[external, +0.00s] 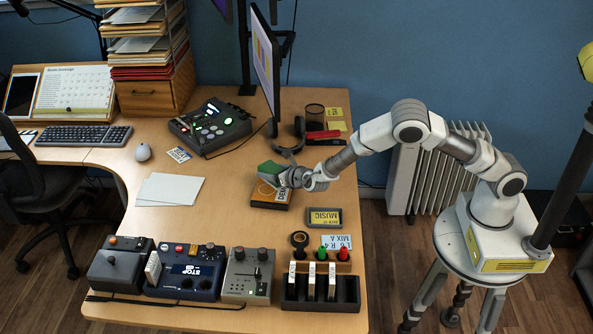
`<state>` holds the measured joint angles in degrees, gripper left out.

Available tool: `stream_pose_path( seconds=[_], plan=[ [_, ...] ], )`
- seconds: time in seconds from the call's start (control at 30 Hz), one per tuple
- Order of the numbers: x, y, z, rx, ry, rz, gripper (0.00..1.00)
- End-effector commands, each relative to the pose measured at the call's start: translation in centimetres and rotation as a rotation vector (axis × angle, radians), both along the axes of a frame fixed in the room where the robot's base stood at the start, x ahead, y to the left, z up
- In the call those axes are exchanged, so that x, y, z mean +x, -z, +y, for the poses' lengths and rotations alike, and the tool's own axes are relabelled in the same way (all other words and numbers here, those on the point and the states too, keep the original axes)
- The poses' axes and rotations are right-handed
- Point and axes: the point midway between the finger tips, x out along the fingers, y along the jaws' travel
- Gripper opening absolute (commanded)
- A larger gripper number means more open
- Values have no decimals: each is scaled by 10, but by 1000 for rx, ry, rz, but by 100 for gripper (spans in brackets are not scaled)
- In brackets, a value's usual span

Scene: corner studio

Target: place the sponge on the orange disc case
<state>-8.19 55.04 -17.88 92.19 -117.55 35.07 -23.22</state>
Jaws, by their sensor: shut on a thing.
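The green sponge (270,168) is at the end of my arm in the external view. My gripper (280,176) is shut on it, and the sponge looks tilted. The orange disc case (266,191) lies flat on the desk just below the gripper, with dark sides and an orange top. My gripper and the sponge hide part of its upper side. I cannot tell from this view whether the sponge touches the case.
A black mixer (210,126), headphones (290,141) and a monitor (265,62) stand behind. Effect pedals (185,271) and a slotted rack (320,291) line the front. White paper (169,189) lies left, with bare desk around it.

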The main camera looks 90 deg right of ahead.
Motion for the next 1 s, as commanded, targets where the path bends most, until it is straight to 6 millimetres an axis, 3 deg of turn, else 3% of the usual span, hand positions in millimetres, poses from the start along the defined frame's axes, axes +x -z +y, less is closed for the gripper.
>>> stream_pose_path(
  seconds=[0.17,0.4,0.8,0.83,0.97,1.0],
  plan=[
    [4,10,4,-1,0,2,21],
    [4,43,4,0,1,2,21],
    [4,48,3,-1,0,-1,21],
    [4,48,3,0,1,0,76],
    [4,46,3,0,1,0,100],
    [4,46,3,0,1,0,100]
  ],
)
